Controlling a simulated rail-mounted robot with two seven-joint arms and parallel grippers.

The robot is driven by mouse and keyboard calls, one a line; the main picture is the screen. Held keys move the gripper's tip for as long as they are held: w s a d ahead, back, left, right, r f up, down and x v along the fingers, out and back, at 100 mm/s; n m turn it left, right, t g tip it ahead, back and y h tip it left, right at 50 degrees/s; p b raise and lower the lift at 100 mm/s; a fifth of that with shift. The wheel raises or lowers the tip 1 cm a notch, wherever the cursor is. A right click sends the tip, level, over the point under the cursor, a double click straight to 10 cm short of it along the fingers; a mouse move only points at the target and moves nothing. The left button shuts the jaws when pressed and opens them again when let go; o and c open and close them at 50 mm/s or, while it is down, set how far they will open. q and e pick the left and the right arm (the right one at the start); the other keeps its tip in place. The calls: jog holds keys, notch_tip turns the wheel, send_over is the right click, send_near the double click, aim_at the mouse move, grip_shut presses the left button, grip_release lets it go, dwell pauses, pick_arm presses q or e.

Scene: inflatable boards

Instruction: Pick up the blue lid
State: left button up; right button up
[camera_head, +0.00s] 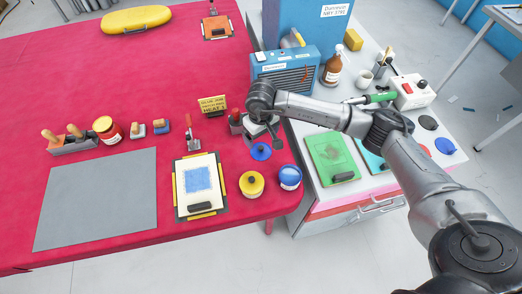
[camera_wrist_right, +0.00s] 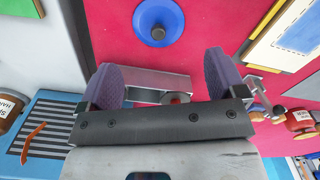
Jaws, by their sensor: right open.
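The blue lid (camera_head: 261,151) lies on the red table close to its right edge, a round disc with a dark knob in the middle. In the right wrist view the lid (camera_wrist_right: 172,14) is beyond the fingertips, its knob facing the camera. My right gripper (camera_head: 264,128) is above the table, just behind the lid in the head view. In the wrist view my right gripper (camera_wrist_right: 166,78) has its two purple pads wide apart. A grey metal holder shows between and beyond the pads. The lid is apart from the fingers. My left gripper is not in view.
A yellow pot (camera_head: 251,185) and a blue jar (camera_head: 290,177) stand in front of the lid. A clamped board (camera_head: 199,187) lies to its left. A blue machine (camera_head: 287,72) stands behind my right gripper. Another blue round piece (camera_head: 446,146) lies on the grey counter.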

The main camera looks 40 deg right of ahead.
aim_at(261, 147)
jog(key=shift+w+d+f+b, duration=0.1)
jog(key=shift+w+f+b, duration=0.1)
jog(key=shift+f, duration=2)
jog(key=shift+w+d+f+b, duration=0.1)
jog(key=shift+f+b, duration=0.1)
jog(key=shift+f, duration=1.95)
jog(key=shift+f, duration=0.1)
grip_shut()
